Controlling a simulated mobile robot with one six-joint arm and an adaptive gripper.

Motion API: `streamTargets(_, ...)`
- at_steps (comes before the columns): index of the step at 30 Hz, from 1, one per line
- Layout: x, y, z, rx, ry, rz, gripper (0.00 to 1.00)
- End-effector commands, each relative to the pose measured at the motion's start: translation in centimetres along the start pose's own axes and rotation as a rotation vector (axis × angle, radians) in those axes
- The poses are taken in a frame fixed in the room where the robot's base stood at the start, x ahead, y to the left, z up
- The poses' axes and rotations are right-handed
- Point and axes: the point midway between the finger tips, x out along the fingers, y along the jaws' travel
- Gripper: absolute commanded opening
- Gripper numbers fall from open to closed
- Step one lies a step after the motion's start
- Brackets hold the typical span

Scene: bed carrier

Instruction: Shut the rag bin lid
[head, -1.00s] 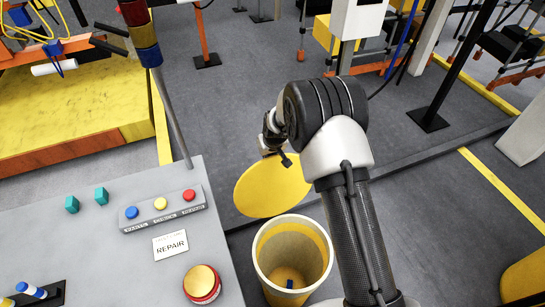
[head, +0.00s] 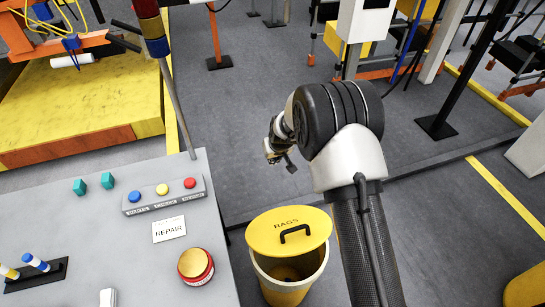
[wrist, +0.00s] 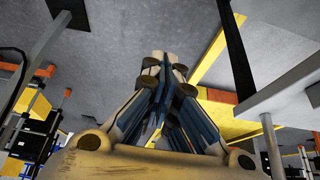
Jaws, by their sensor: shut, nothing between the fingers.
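The yellow rag bin (head: 285,293) stands on the floor beside the grey workbench, at the lower middle of the head view. Its round yellow lid (head: 270,239), marked RAGS and with a black handle (head: 296,233), lies tilted over the far part of the opening. A gap at the near side shows the bin's dark inside. My gripper (head: 290,164) is beyond and above the lid, apart from it in the picture. In the wrist view my gripper's fingers (wrist: 164,62) are together and hold nothing. The bin and lid are not clear in the wrist view.
The grey workbench (head: 110,235) at the left carries coloured buttons (head: 162,190), a REPAIR card (head: 168,229), a red and yellow round button (head: 195,265) and teal blocks. A yellow platform (head: 80,110) lies at the back left. The grey floor beyond the bin is clear.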

Motion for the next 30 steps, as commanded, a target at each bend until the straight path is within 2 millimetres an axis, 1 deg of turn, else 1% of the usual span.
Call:
streamTargets(11, 0.0, 0.0, 0.0, 0.0, 0.001, 0.0, 0.0)
streamTargets(14, -0.3, 0.0, -0.2, 0.0, 0.001, 0.0, 0.0)
streamTargets(17, -1.3, 0.1, -0.7, 0.0, 0.003, 0.001, 0.0)
streamTargets(20, -3.0, 0.3, -1.6, 0.001, 0.003, 0.001, 0.0)
streamTargets(21, -3.9, 0.4, -2.0, 0.001, 0.003, 0.001, 0.0)
streamTargets(22, -4.2, 0.4, -1.8, 0.002, 0.0, 0.001, 0.0)
streamTargets(24, -3.4, 0.4, 0.6, 0.004, -0.006, 0.0, 0.0)
streamTargets(27, -2.9, 0.4, 3.0, 0.005, -0.003, -0.001, 0.0)
streamTargets(30, -2.6, 0.4, 4.8, 0.004, 0.001, 0.001, 0.0)
